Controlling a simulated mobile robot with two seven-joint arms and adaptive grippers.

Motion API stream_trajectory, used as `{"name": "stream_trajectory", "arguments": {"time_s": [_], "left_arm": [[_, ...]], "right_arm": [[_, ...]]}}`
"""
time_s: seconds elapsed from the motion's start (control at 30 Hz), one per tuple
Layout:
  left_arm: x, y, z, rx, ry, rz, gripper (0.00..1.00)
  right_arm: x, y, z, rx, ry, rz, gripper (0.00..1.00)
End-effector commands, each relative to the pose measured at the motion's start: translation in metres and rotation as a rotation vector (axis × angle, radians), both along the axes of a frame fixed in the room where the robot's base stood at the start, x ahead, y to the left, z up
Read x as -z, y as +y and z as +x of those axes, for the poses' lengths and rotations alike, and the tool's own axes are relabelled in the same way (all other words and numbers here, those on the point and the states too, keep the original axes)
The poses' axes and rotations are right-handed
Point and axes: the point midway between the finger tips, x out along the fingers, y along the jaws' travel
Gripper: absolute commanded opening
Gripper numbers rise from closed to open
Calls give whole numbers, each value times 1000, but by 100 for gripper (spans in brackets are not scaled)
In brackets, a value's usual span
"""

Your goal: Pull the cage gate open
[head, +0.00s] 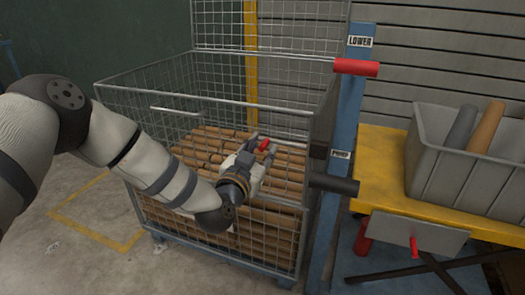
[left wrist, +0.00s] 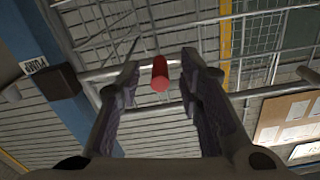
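The wire-mesh cage (head: 215,99) stands in the middle of the head view, with its mesh front towards me. I cannot make out where its gate begins and ends. A small red grip (head: 264,145) shows at the front; in the left wrist view the red grip (left wrist: 160,74) is a short cylinder by a grey rail. My left gripper (head: 261,142) is at the cage front, its fingers open. In the left wrist view my left gripper (left wrist: 160,68) has one finger on each side of the red grip, with visible gaps. My right gripper is out of view.
Stacked brown rolls (head: 200,150) fill the lower cage. A blue post (head: 346,120) with a red bar (head: 356,68) and a dark bar (head: 333,185) stands close at its right. A yellow table (head: 385,168) holds a grey bin (head: 440,170). Floor at the left is clear.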

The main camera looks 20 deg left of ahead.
Motion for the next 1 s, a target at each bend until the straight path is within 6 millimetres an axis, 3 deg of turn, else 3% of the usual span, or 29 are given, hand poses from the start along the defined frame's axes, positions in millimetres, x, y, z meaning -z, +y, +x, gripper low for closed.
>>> {"name": "stream_trajectory", "arguments": {"time_s": [0.3,0.33,0.47,0.5,0.73,1.0], "left_arm": [[0,0,7,1,2,-1,33],[0,0,7,1,2,0,31],[0,0,7,1,2,-1,1],[0,0,7,1,2,-1,0],[0,-4,7,2,1,0,0],[-1,-43,6,4,2,0,0]], "right_arm": [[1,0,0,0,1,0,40],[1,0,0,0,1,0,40],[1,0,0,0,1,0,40],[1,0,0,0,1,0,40],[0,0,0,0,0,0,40],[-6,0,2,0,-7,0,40]]}}
